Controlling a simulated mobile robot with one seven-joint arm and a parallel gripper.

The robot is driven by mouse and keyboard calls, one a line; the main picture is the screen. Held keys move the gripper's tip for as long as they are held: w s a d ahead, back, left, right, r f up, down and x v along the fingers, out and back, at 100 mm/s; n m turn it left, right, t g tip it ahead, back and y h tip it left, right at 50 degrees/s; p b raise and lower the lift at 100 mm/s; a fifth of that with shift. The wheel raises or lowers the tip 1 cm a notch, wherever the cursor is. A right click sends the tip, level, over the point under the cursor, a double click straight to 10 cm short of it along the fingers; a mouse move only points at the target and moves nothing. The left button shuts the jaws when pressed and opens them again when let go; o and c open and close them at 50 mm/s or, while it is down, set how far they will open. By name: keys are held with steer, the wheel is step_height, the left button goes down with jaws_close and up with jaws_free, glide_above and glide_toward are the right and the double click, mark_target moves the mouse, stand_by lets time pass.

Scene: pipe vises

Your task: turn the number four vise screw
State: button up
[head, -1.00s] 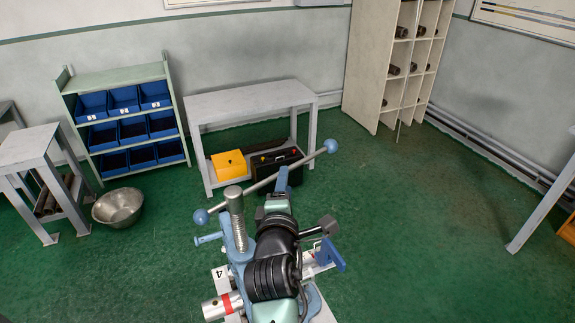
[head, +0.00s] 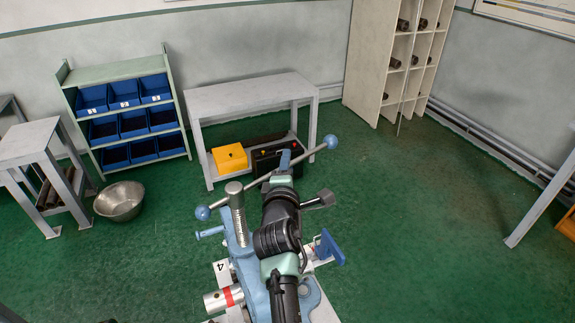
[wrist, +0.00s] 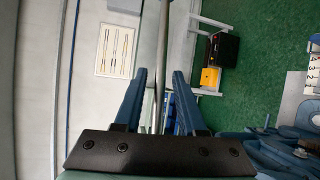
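The number four vise (head: 255,292) is blue and stands at the bottom centre of the head view, beside a white plate marked 4 (head: 221,267). Its threaded screw (head: 239,222) stands upright. My gripper (head: 285,158) is at the bar, right of the screw. In the wrist view the bar (wrist: 162,50) passes between my gripper's blue fingers (wrist: 160,85), with a gap visible on each side. The fingers are open. My arm hides part of the vise.
A silver pipe with a red band (head: 220,299) lies at the vise. A blue lever (head: 330,247) stands to its right. Behind are a grey bench (head: 250,92), a yellow box (head: 230,157), a bin shelf (head: 115,72) and a metal bowl (head: 120,201). Green floor lies open at right.

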jaws_close()
stand_by(1.2)
